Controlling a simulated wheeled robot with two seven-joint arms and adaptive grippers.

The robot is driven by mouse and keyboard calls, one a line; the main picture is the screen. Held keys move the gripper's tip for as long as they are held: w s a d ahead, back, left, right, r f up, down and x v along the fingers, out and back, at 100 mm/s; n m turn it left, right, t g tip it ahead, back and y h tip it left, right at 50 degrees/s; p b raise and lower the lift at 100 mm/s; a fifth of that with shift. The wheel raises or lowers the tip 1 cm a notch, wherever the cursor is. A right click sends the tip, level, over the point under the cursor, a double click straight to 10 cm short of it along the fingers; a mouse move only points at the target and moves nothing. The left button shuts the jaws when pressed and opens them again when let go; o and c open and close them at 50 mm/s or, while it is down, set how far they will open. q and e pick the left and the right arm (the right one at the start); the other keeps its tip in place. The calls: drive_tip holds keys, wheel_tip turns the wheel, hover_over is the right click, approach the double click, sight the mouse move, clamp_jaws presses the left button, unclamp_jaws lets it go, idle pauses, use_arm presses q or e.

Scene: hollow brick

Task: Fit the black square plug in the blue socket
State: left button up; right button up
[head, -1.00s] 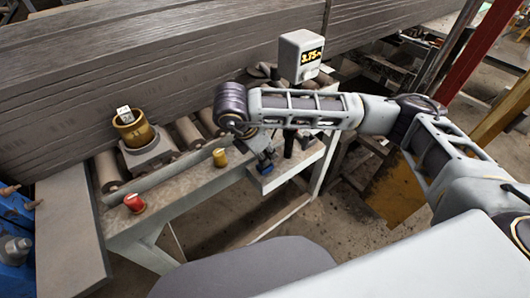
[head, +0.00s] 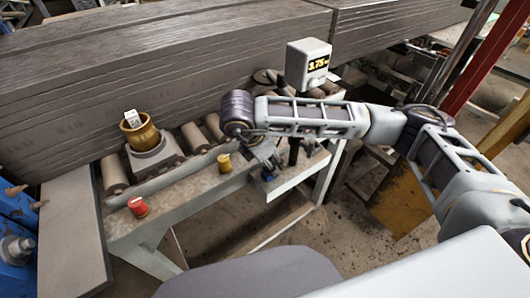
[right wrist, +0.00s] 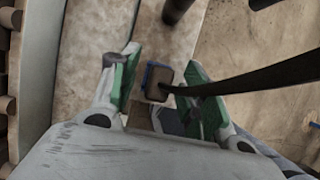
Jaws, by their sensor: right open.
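The black square plug (right wrist: 158,82) shows in the right wrist view between and just beyond my fingers, with a dark cable running from it to the right. A blue rim, part of the blue socket (right wrist: 148,72), shows at its edge. I cannot tell how deep the plug sits in it. My right gripper (right wrist: 160,87) is open, with green pads either side of the plug and gaps visible. In the head view the right gripper (head: 267,158) points down over the bench's right end, hiding the plug; a blue part (head: 269,176) shows below. My left gripper is out of view.
A red button (head: 138,207) and a yellow button (head: 224,163) stand on the bench edge. A brass cup (head: 139,134) with a white block (head: 132,118) stands left. A display box (head: 308,64) stands behind my right arm. Large grey hollow bricks (head: 160,80) fill the back.

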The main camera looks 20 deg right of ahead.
drive_tip(key=shift+a+r, duration=0.1)
drive_tip(key=shift+r, duration=0.05)
drive_tip(key=v, duration=1.1)
drive_tip(key=shift+r, duration=0.3)
idle(0.4)
drive_tip(key=shift+s+a, duration=0.15)
idle(1.1)
